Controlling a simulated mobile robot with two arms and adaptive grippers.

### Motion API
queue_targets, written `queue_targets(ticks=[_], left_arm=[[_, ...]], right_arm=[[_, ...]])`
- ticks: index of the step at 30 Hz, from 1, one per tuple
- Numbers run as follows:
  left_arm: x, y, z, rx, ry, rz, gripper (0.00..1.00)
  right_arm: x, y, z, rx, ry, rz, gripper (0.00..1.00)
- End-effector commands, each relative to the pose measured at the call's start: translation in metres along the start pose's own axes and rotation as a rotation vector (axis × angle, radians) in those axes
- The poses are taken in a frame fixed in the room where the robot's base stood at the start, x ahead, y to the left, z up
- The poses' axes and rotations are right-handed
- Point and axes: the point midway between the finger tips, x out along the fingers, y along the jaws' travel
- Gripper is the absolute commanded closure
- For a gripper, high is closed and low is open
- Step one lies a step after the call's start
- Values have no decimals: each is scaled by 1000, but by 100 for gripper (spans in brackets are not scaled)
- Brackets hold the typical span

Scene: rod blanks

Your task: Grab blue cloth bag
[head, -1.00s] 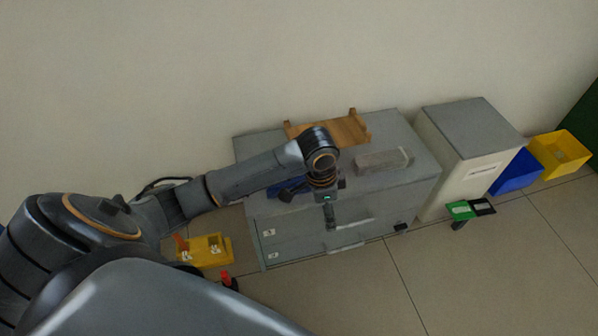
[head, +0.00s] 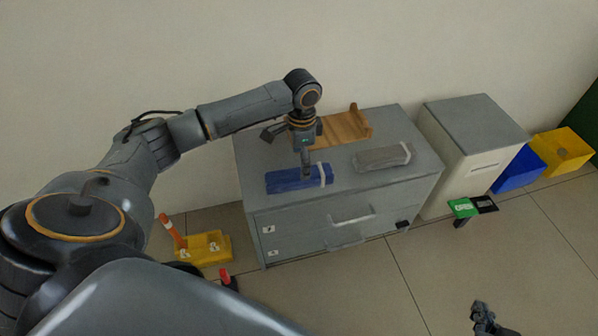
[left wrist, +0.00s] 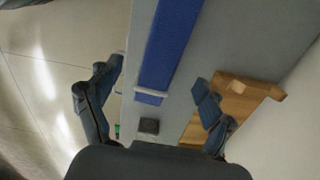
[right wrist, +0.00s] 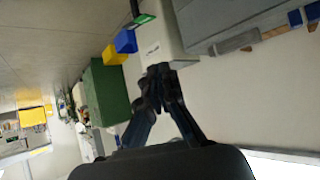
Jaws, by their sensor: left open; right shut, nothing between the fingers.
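The blue cloth bag (head: 285,181) lies on top of the grey drawer cabinet (head: 225,0) near its front left, with a white band near its right end. My left gripper (head: 306,170) points down over the bag's right part. In the left wrist view my left gripper (left wrist: 157,78) is open, with the blue bag (left wrist: 168,45) showing between its fingers; I cannot tell whether they touch it. My right gripper (head: 484,312) is far away at the lower right, over the floor. In the right wrist view my right gripper (right wrist: 162,72) is shut and empty.
A grey bag (head: 382,157) lies to the right on the cabinet, and a wooden tray (head: 348,127) stands behind. A white cabinet (head: 455,160), a blue bin (head: 519,170) and a yellow bin (head: 563,153) stand farther right. A yellow box (head: 205,250) sits on the floor at left.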

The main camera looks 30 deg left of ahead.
Motion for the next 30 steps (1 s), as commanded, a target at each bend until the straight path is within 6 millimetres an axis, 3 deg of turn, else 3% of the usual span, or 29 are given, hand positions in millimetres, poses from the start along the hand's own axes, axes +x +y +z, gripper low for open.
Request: queue_targets(ticks=[3, 11, 16, 24, 30], left_arm=[[14, 0, 0, 0, 0, 1, 19], [24, 0, 0, 0, 1, 0, 19], [36, -1, 1, 0, -1, 1, 19], [58, -2, 2, 1, 0, 0, 19], [71, -2, 2, 1, 0, -1, 19]], right_arm=[[4, -3, -19, -1, 101, -7, 100], [4, -6, -39, -1, 199, -13, 100], [3, -9, -64, -2, 334, -20, 100], [-16, -17, -115, 2, 630, -39, 100], [-33, -20, -139, 5, 788, -48, 100]])
